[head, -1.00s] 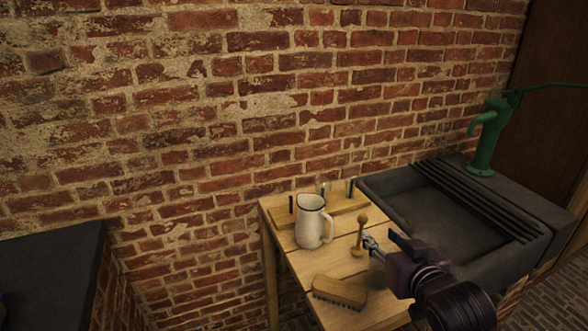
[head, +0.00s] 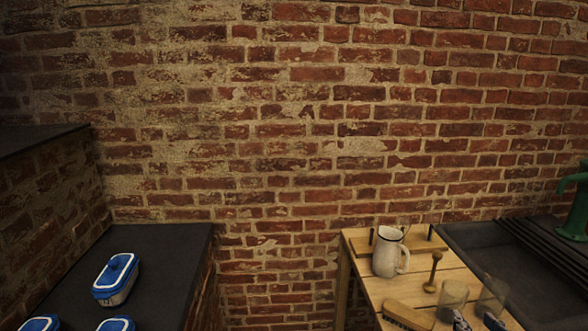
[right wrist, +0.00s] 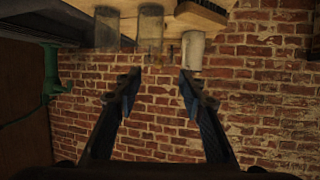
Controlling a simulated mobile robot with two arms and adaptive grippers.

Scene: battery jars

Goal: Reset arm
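My right gripper (head: 476,322) shows at the bottom right of the head view, at the near edge of the wooden table (head: 440,262). In the right wrist view its two fingers (right wrist: 160,86) are spread apart with nothing between them. Two clear glass jars (head: 452,296) (head: 491,297) stand on the table just beyond the gripper. They also show at the top of the right wrist view (right wrist: 105,26) (right wrist: 150,28), apart from the fingers. My left gripper is not in view.
The table also holds a white jug (head: 387,254), a wooden stick with a knob (head: 434,271), a brush (head: 408,316) and a peg rack (head: 418,244). A dark sink (head: 520,262) and green pump (head: 575,205) are at right. Blue-lidded containers (head: 117,279) sit on the dark counter (head: 165,250).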

